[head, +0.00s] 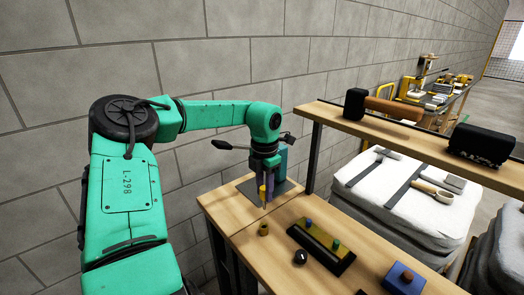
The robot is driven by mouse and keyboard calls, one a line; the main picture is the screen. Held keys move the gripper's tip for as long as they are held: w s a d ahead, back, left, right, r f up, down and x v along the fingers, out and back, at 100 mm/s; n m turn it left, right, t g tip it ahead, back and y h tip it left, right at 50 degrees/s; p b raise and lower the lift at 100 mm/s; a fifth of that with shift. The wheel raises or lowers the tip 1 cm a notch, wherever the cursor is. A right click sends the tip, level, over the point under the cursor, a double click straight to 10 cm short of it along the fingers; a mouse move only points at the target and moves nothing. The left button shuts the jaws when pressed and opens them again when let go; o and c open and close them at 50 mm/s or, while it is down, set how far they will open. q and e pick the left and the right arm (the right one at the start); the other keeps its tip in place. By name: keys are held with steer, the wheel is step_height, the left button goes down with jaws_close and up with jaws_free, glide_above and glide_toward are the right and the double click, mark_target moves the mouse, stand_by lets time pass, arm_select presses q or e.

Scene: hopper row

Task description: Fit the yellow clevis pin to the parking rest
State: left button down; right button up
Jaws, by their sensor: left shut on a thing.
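My left gripper (268,178) points down above the left part of the wooden table. It is shut on the yellow clevis pin (263,195), which hangs upright with its lower end close to the table top; whether it touches is unclear. A long black block with an olive top (315,243) lies to the right, carrying a blue and a green knob. A small brownish ring-like piece (263,229) stands in front of the pin. I cannot tell for certain which piece is the parking rest. My right gripper is not in view.
A raised wooden shelf (440,146) runs along the right. A block wall stands behind.

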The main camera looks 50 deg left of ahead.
mark_target(264, 208)
arm_select(q)
steer(key=shift+f, duration=0.3)
step_height(264, 208, down, 4)
steer(key=b, duration=0.3)
steer(key=shift+a+f+b, duration=0.1)
steer(key=shift+f+b, duration=0.1)
steer(key=shift+b, duration=0.15)
steer(key=shift+f, duration=0.4)
steer(key=shift+b, duration=0.3)
